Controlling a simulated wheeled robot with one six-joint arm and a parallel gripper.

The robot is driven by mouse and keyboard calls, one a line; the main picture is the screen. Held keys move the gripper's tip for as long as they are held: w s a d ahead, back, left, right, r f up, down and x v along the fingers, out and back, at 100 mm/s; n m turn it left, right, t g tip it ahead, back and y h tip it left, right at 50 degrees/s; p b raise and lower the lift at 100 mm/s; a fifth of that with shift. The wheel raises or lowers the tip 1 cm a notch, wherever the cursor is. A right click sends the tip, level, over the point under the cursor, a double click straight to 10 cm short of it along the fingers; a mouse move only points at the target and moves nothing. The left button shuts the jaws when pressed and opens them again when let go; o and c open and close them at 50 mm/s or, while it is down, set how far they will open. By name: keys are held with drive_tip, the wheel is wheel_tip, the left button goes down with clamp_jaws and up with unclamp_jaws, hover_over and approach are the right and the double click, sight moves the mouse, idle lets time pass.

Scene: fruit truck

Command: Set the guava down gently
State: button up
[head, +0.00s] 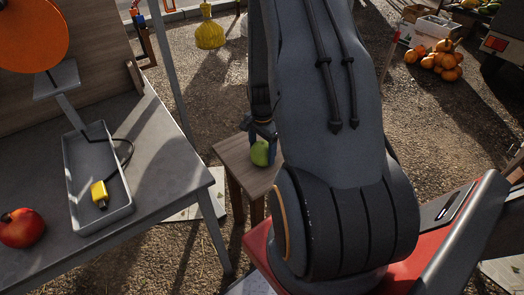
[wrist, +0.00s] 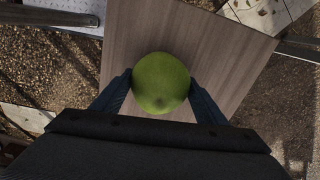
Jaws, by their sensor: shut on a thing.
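The guava (head: 260,153) is a round green fruit over the small wooden stool (head: 233,158) in the head view. In the wrist view the guava (wrist: 161,82) sits between the two blue fingers of my gripper (wrist: 161,90), one on each side. My gripper (head: 262,143) is shut on it and points down at the stool top. The wooden top (wrist: 200,30) fills the middle of the wrist view under the fruit. I cannot tell whether the guava touches the wood. My arm hides the right part of the stool in the head view.
A grey table (head: 160,165) at the left carries a grey tray (head: 122,212) with a yellow device (head: 99,193) and a red fruit (head: 22,228). Orange pumpkins (head: 440,62) lie at the back right. The stool top around the guava looks bare.

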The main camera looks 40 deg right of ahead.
sight(262, 143)
drive_tip(key=shift+f, duration=0.2)
idle(0.5)
drive_tip(key=o, duration=1.2)
drive_tip(key=shift+o, duration=0.2)
drive_tip(key=shift+r, duration=0.1)
drive_tip(key=shift+r+p, duration=2)
drive_tip(key=shift+r, duration=0.9)
